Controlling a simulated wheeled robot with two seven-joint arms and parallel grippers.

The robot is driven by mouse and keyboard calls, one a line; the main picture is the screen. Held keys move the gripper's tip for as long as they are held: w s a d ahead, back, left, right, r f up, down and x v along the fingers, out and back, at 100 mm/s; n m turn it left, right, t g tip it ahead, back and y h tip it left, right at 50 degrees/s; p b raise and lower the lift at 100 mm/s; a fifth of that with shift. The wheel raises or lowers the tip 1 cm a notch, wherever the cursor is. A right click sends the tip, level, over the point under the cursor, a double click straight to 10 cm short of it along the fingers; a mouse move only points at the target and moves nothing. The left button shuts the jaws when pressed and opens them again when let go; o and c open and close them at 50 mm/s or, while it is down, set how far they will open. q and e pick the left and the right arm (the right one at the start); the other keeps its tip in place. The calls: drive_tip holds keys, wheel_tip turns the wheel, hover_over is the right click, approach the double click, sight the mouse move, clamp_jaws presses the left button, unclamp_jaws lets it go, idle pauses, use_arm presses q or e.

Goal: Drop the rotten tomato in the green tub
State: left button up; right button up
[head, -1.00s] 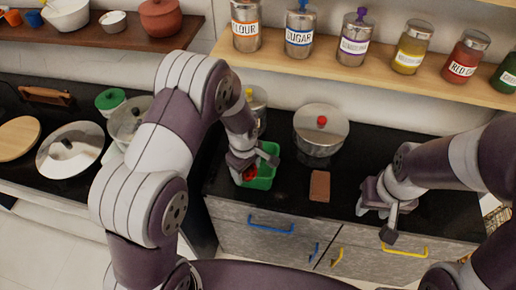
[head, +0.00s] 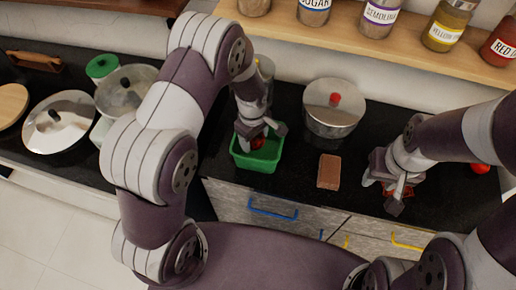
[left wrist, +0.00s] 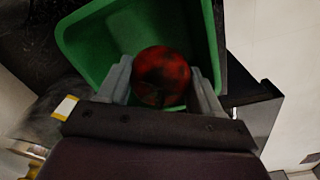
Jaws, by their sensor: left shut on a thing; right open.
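The rotten tomato (left wrist: 161,76), red with dark patches, is between the fingers of my left gripper (left wrist: 163,85) in the left wrist view. In the head view the tomato (head: 257,142) shows partly below my left gripper (head: 262,132). The green tub (head: 256,162) stands on the dark counter, and the gripper holds the tomato over its opening. The tub (left wrist: 88,48) also lies behind the tomato in the left wrist view. I cannot tell how far the tomato is above the tub's floor. My right gripper (head: 393,193) is open above the counter at the right.
A brown block (head: 329,171) lies on the counter right of the tub. A steel pot (head: 333,108) with a red knob stands behind it. Red items (head: 480,168) lie near my right arm. A shelf of jars (head: 378,17) runs above.

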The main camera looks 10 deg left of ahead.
use_arm(q)
drive_tip(key=shift+s+r, duration=0.15)
drive_tip(key=o, duration=1.2)
wheel_tip(320, 180, up, 13)
drive_tip(key=shift+s+a+f+b, duration=0.1)
drive_tip(key=shift+f+b, duration=0.1)
drive_tip(key=shift+b, duration=0.6)
